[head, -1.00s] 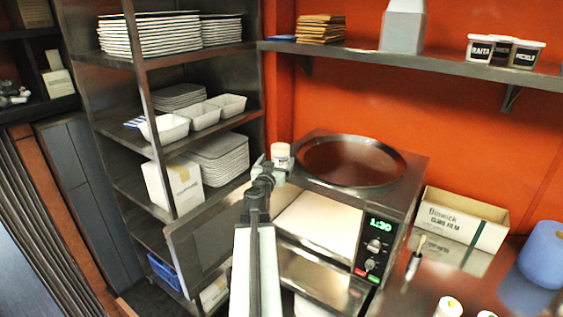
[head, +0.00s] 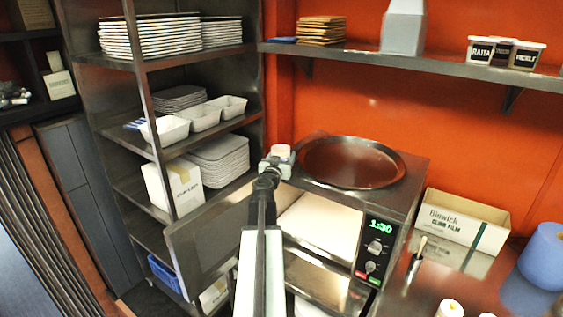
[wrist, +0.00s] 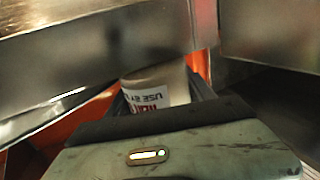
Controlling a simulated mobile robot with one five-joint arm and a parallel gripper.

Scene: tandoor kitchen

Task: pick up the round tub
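The round tub (head: 281,151) is small and white, at the back left corner of the oven's top in the head view. My gripper (head: 279,161) is right at it and hides its lower part. In the wrist view the tub (wrist: 157,88) shows a printed label with "USE BY". It sits between the dark fingers of my gripper (wrist: 158,97), one on each side. I cannot tell whether the fingers press on it. What the tub rests on is hidden.
The steel oven (head: 400,215) has a round dark pan (head: 352,162) on top, close right of the tub. Its door (head: 210,240) hangs open beside my arm. A steel rack (head: 150,100) with plates stands left. A wall shelf (head: 430,63) holds other tubs (head: 481,49).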

